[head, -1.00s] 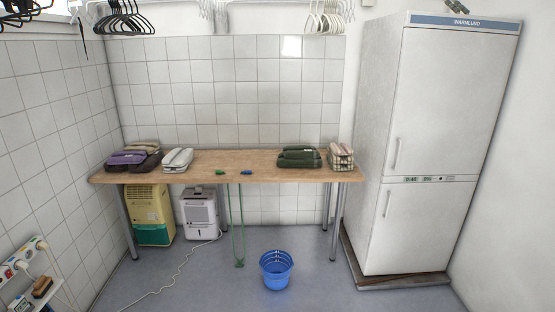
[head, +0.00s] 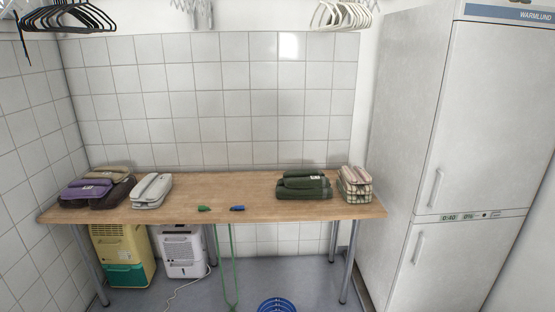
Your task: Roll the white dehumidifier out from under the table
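The white dehumidifier (head: 183,254) stands upright on the floor under the left half of the wooden table (head: 240,210). Its top is partly hidden by the tabletop edge. A white cord (head: 180,290) runs from it across the floor toward the front. A yellow and green dehumidifier (head: 122,250) stands just left of it, close beside it. Neither of my grippers shows in the head view.
A blue basket (head: 277,304) stands on the floor ahead, cut off by the bottom edge. A green cord (head: 232,270) hangs from the table front, right of the white dehumidifier. Metal table legs (head: 348,262) stand at the ends. A tall fridge (head: 480,130) fills the right side.

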